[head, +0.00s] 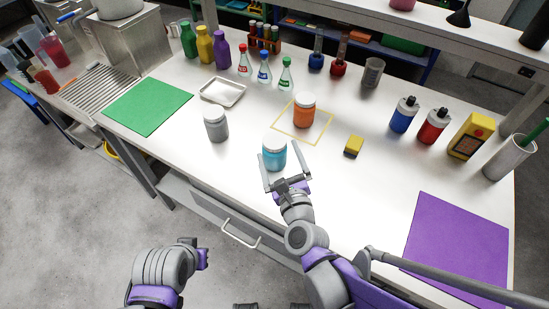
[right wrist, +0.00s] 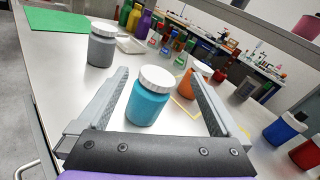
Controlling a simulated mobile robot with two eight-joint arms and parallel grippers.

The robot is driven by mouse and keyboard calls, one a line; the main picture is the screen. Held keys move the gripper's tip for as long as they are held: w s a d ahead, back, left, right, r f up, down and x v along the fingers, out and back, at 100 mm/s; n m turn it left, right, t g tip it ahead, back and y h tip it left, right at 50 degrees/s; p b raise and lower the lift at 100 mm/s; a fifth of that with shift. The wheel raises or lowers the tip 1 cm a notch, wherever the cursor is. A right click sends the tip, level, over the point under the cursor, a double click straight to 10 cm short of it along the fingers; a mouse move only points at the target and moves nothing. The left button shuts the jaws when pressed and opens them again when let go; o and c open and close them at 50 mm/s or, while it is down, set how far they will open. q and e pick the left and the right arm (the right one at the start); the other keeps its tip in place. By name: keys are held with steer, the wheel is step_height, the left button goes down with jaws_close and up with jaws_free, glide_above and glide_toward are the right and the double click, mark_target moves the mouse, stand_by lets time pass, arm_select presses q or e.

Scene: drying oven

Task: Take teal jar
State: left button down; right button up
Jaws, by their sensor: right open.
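The teal jar (head: 274,156) with a white lid stands upright on the white table near its front edge. In the right wrist view the teal jar (right wrist: 149,98) shows between the two spread fingers, a little beyond the palm. My right gripper (head: 286,165) is open around the front of the jar, one finger on each side; I cannot tell whether either finger touches it. The right gripper also fills the lower part of the right wrist view (right wrist: 158,92). My left arm (head: 165,272) is at the bottom left, off the table, and its fingers are not clearly visible.
An orange jar (head: 304,112) stands in a yellow outlined square behind and right of the teal jar. A grey jar (head: 216,125) stands to its left. A yellow sponge (head: 354,146) lies to the right. A purple mat (head: 455,245) and a green mat (head: 147,106) lie at either side.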

mark_target(277, 163)
steer(key=f+m+b, duration=0.1)
steer(key=f, duration=0.2)
steer(key=w+f+m+h+b, duration=0.1)
steer(key=f, duration=0.2)
steer(key=f+m+t+b, duration=0.1)
steer(key=f+m, duration=0.1)
steer(key=f, duration=0.1)
steer(key=shift+w+b, duration=0.15)
steer(key=shift+b, duration=0.15)
steer(key=w, duration=0.4)
steer(key=w+a, duration=0.1)
steer(key=w, duration=0.1)
steer(key=shift+w, duration=0.35)
steer(key=shift+c, duration=0.3)
steer(key=shift+a+r, duration=0.1)
steer(key=c, duration=1)
